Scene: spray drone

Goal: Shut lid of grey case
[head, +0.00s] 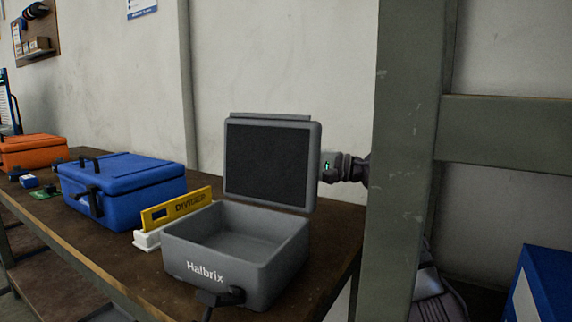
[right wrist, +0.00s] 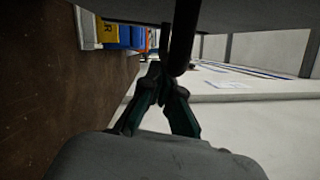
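The grey case (head: 235,262) marked "Halbrix" stands open on the brown table. Its lid (head: 268,163), with a dark lining, stands upright at the back of the case. My right gripper (head: 328,167) is at the right edge of the lid, partly hidden behind it. In the right wrist view its fingers (right wrist: 154,74) come together at the tips, close under a grey panel that looks like the lid (right wrist: 235,14). A dark bar (right wrist: 181,45) hangs close by the fingertips; I cannot tell whether they touch it. My left gripper is not in view.
A blue case (head: 122,187) and an orange case (head: 33,151) stand farther left, both shut. A grey-green post (head: 405,160) rises at the right. The wall is behind the table.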

